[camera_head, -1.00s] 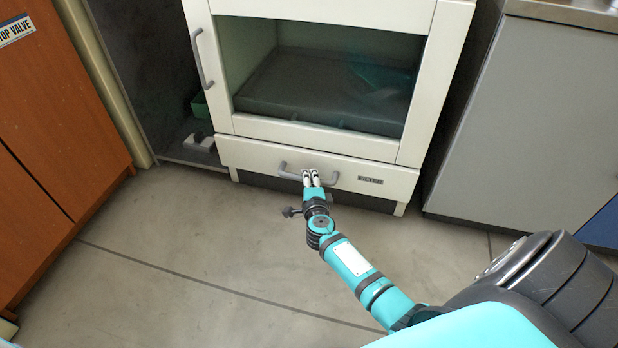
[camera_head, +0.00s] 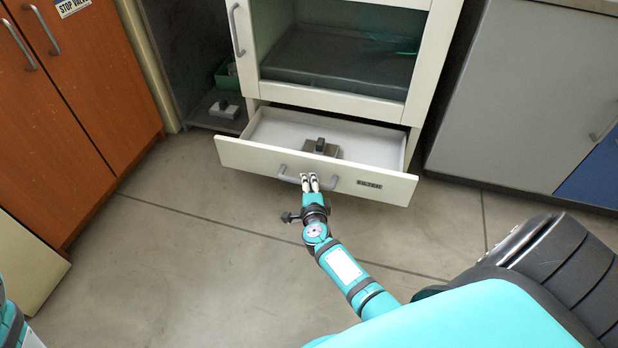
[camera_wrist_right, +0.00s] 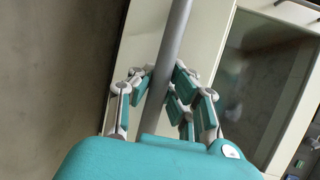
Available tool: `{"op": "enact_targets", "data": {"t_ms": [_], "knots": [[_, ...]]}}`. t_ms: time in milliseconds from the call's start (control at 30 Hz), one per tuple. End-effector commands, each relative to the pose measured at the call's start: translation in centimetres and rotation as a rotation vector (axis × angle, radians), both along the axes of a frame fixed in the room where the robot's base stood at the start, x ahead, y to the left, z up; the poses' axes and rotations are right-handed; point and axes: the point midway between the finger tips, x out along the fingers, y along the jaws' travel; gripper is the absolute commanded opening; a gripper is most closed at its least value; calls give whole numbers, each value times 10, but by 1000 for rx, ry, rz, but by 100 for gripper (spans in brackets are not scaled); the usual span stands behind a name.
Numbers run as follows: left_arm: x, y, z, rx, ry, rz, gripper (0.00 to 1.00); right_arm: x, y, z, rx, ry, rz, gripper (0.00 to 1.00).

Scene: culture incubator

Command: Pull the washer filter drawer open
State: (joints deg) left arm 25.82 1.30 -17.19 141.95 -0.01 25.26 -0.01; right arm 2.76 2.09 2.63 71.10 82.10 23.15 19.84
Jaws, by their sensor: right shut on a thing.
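The washer's white filter drawer (camera_head: 240,154) stands pulled out below the glass-fronted washer cabinet (camera_head: 335,98) in the head view. A dark grey block with a black knob (camera_head: 320,149) lies inside it. My right gripper (camera_head: 309,182) is shut on the drawer's grey bar handle (camera_head: 288,177). In the right wrist view the handle bar (camera_wrist_right: 172,50) runs between the fingers of my right gripper (camera_wrist_right: 160,92). Part of my left arm shows at the lower left edge of the head view, but its gripper is out of view.
Orange cabinets (camera_head: 85,80) stand at the left and a grey cabinet (camera_head: 510,90) at the right. A green bin (camera_head: 227,75) and a small white item (camera_head: 224,109) sit in the dark recess left of the washer. The floor (camera_head: 190,240) in front is clear.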

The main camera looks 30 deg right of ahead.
Motion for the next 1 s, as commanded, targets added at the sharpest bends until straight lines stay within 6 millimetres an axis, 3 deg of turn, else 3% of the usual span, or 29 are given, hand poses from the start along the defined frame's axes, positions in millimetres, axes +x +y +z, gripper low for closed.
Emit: {"op": "enact_targets", "data": {"t_ms": [500, 533, 733, 1000], "knots": [[1, 0, -1, -2, 3, -2, 40, -3, 3, -2, -1, 4, 0, 0], [1, 0, -1, -2, 4, -2, 40, -3, 3, -2, -1, 4, 0, 14], [3, 0, -2, 0, 11, -1, 40, -3, 2, -1, 0, 2, -1, 40], [4, 0, -1, 5, 9, 4, 40, -2, 2, 0, 1, 0, -1, 40]]}}
